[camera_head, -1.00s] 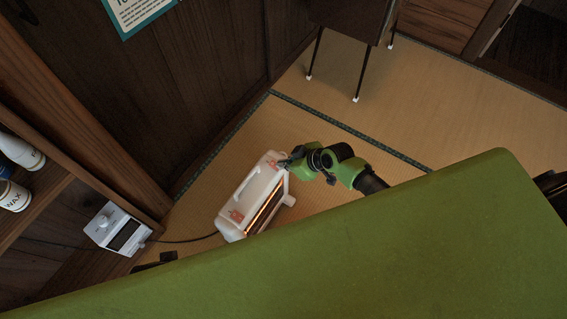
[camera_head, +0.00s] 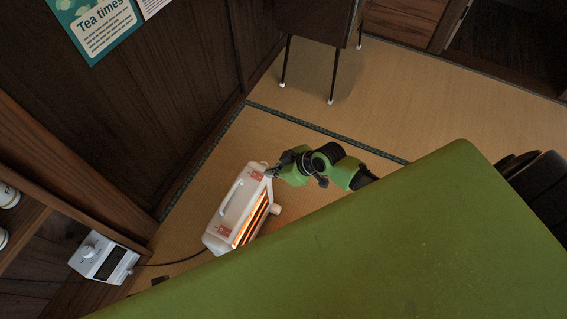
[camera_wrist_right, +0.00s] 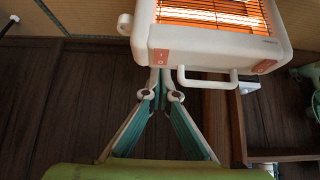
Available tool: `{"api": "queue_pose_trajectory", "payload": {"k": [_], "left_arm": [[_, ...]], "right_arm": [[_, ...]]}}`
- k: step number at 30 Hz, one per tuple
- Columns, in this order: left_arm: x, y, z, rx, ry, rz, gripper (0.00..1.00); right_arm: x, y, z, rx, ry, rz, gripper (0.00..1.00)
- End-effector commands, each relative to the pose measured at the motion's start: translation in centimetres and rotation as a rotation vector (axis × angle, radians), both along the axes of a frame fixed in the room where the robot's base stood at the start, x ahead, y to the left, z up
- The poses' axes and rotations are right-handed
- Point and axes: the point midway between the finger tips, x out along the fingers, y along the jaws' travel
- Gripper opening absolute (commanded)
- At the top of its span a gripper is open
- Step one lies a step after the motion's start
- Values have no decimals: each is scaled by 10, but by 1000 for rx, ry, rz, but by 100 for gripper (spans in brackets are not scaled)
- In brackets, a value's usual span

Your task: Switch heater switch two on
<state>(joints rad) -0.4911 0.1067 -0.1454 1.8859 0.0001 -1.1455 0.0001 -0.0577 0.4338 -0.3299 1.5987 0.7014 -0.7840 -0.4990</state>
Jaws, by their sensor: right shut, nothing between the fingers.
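The white heater (camera_head: 233,207) sits on the tatami floor, its front glowing orange. It has a handle on top and an orange-red switch panel at each end: one (camera_head: 257,176) at the far end, one (camera_head: 224,231) at the near end. My right gripper (camera_head: 271,171) is at the far-end corner, beside that panel. In the wrist view the heater (camera_wrist_right: 215,42) is at the top, with more than one bar glowing. The shut, empty fingertips (camera_wrist_right: 160,76) are at the panel marked I and O (camera_wrist_right: 161,58); contact is unclear. My left gripper is out of view.
A white box with a knob (camera_head: 103,258) stands left of the heater, with a dark cable (camera_head: 175,262) between them. A dark wooden wall (camera_head: 160,110) is at the left. A thin-legged piece of furniture (camera_head: 318,25) stands behind. Open tatami (camera_head: 400,90) lies beyond my arm.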

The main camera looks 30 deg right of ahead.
Motion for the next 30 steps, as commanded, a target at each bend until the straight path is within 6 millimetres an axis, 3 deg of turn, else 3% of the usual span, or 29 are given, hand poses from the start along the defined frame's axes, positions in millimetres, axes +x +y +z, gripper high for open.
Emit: {"api": "queue_pose_trajectory", "payload": {"k": [12, 30], "left_arm": [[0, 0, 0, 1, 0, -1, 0], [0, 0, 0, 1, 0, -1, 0]], "right_arm": [[-35, -27, 54, -2, 1, 2, 0], [-39, -30, 61, 0, 1, 1, 0]]}}
